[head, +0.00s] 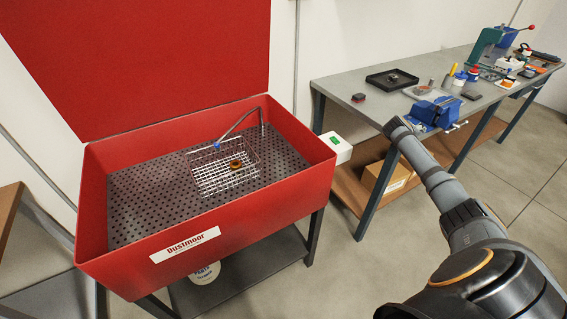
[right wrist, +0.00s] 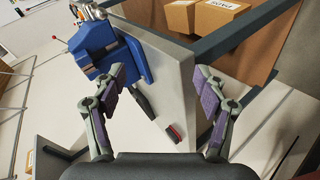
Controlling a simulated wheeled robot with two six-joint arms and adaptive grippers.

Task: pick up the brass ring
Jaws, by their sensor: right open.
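The brass ring (head: 236,164) lies in a wire basket (head: 210,184) inside the red parts washer (head: 258,193), in the head view. It looks small and brownish-gold. The right wrist view does not show it. My right gripper (right wrist: 158,80) is open and empty in the right wrist view, pointed toward the workbench by the blue vise. In the head view my right arm reaches in from the lower right, its end in front of the bench, apart from the washer and well right of the ring. My left gripper is in neither view.
The washer's raised lid (head: 140,60) stands behind its tub. A bent spout (head: 240,122) hangs near the basket. The workbench (head: 345,84) holds a blue vise (head: 437,110), a black tray (head: 391,79) and small tools. Cardboard boxes (head: 388,181) sit on its lower shelf. Floor is clear between washer and bench.

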